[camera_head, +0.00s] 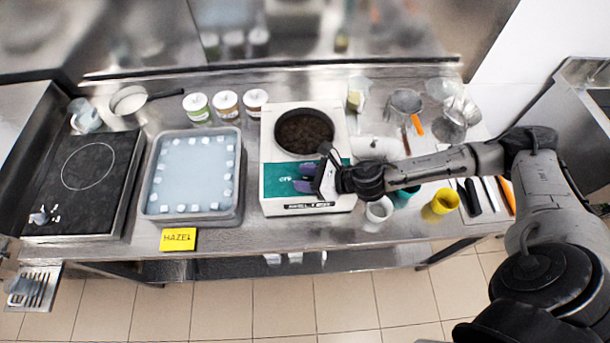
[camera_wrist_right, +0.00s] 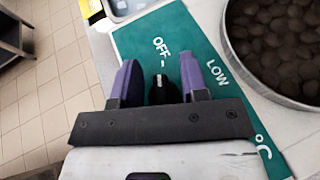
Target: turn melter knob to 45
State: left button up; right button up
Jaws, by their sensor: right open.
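The melter (camera_head: 268,135) is a white box with a round pot of dark contents (camera_head: 304,131). Its green panel (camera_head: 277,181) faces the front and shows "OFF". In the right wrist view, the green panel (camera_wrist_right: 140,38) reads "OFF", "LOW" and "°C". The black knob (camera_wrist_right: 161,91) has a white mark that points towards the tick by "OFF". My right gripper (camera_head: 304,178) is open at the panel. In the right wrist view, its purple fingers (camera_wrist_right: 160,64) stand on either side of the knob, with gaps visible. The gripper bar hides the knob's near side. My left gripper is not in view.
A grey tray of pale liquid with white cubes (camera_head: 150,205) stands left of the melter, beyond it a black hob (camera_head: 88,170). A white cup (camera_head: 379,210) and a yellow cup (camera_head: 442,203) stand near my right arm. Lidded tubs (camera_head: 226,103) line the back.

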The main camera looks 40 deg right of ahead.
jog(key=shift+c, duration=0.4)
grip_shut()
jog(key=shift+f, duration=0.1)
